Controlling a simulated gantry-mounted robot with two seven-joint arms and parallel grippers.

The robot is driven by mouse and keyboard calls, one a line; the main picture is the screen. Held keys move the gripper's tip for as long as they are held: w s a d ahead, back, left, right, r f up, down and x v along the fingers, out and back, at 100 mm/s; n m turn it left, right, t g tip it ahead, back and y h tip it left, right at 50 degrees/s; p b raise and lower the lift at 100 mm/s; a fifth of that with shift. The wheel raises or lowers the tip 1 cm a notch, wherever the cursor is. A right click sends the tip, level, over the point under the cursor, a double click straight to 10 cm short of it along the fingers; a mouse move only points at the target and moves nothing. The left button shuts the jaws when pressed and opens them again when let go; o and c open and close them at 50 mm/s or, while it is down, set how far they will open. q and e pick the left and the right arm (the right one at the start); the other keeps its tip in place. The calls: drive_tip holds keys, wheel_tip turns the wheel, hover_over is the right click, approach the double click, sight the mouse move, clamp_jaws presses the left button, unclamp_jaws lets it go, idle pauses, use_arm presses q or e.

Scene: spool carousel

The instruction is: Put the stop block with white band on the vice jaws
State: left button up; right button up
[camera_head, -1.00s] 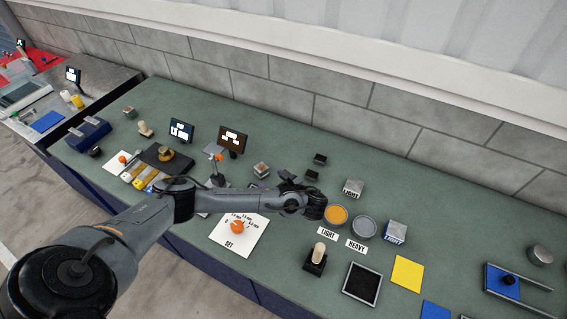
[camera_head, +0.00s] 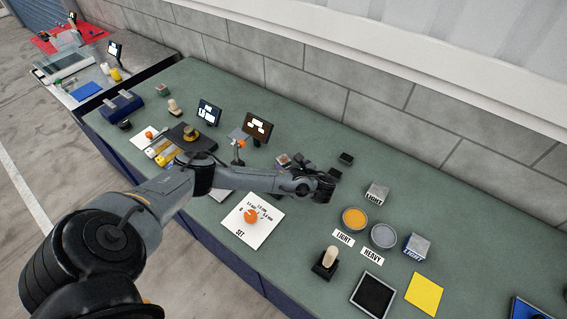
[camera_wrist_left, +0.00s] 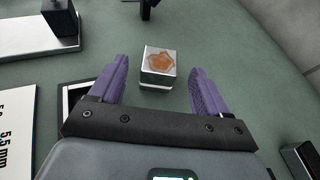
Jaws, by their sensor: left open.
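A small silvery block (camera_wrist_left: 158,72) with an orange-brown patch on top stands upright on the bench in the left wrist view. A pale band seems to run low on its side; I take it as the stop block. It also shows in the head view (camera_head: 283,160). My left gripper (camera_wrist_left: 158,82) is open, its purple fingers on either side of the block's near area, with gaps on both sides. Its fingertips look dark in the head view (camera_head: 303,163). A navy body with two grey bars (camera_head: 121,104), far left, looks like the vice. My right gripper is not in view.
Dark blocks (camera_head: 346,158) stand right of my left gripper. Two small screens (camera_head: 257,127) stand behind my arm. A white card with an orange knob (camera_head: 252,218) lies in front. Orange (camera_head: 354,218) and grey discs (camera_head: 383,235) lie to the right.

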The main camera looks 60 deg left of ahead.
use_arm(q)
drive_tip(key=shift+x, duration=1.45)
drive_tip(key=c, duration=1.4)
clamp_jaws()
drive_tip(key=shift+r, duration=0.15)
